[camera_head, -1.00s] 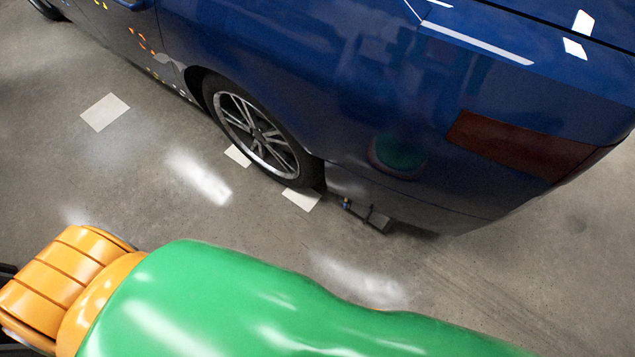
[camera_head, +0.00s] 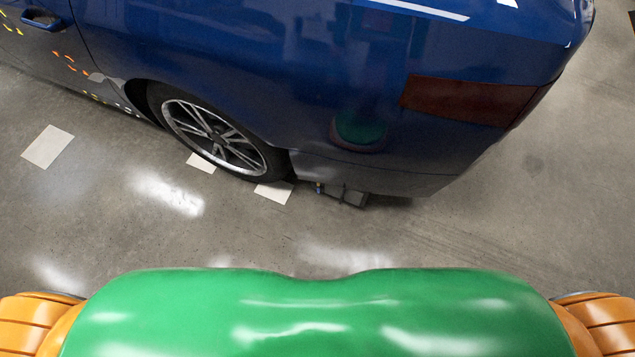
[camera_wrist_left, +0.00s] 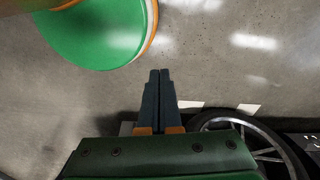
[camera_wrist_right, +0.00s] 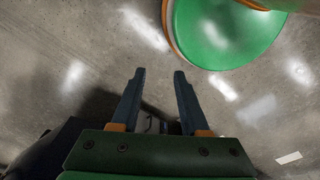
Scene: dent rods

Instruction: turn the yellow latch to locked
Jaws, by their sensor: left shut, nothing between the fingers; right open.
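I see no yellow latch in any view. My left gripper (camera_wrist_left: 160,73) shows in the left wrist view; its two dark fingers are pressed together with nothing between them, over bare floor beside a car wheel. My right gripper (camera_wrist_right: 158,73) shows in the right wrist view; its fingers are spread apart and empty, with grey floor beyond them. Neither gripper shows in the head view.
A blue car (camera_head: 300,70) fills the upper head view, with a dark red tail light (camera_head: 468,100) and a rear wheel (camera_head: 215,137). Small orange and yellow marks run along its side. White patches (camera_head: 48,146) lie on the floor.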

